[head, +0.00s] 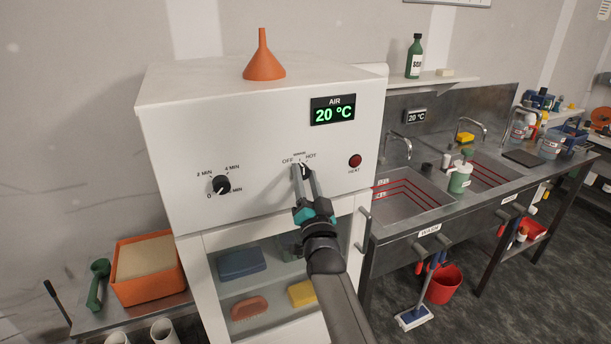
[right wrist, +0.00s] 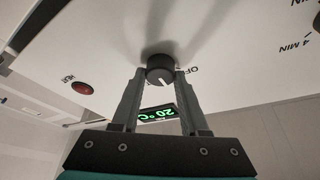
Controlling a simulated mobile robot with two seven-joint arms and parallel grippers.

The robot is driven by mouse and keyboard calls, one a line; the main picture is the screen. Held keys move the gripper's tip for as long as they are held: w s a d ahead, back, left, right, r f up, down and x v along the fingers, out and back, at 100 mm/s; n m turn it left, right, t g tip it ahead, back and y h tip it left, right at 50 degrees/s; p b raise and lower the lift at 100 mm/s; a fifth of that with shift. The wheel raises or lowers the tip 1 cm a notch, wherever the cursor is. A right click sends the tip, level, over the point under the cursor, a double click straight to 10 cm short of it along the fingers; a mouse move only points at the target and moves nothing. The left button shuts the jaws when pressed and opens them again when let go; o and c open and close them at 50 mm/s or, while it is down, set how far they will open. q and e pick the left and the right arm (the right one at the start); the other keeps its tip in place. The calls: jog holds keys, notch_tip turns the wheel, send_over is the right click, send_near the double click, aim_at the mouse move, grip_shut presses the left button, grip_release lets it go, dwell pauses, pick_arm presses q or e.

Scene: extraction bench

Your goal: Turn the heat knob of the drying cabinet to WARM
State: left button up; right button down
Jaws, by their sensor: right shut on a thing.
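In the right wrist view the knob's white mark points roughly toward the AIR display side, leaning a little toward the OFF side. My right gripper (head: 304,172) reaches up to the panel and is shut on the heat knob; its two fingers (right wrist: 158,90) are on either side of it. My left gripper is not in view.
The AIR display (head: 333,111) reads 20 °C. A red HEAT lamp (head: 355,161) is right of the knob, and a timer knob (head: 221,185) is at left. An orange funnel (head: 263,60) stands on top. A sink bench (head: 420,200) is at right.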

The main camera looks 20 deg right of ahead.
dwell(0.4)
jog(key=shift+c, duration=2.1)
grip_release()
jog(key=shift+s, duration=0.1)
jog(key=b+v, duration=0.1)
jog(key=v, duration=1.4)
jog(key=shift+a, duration=0.1)
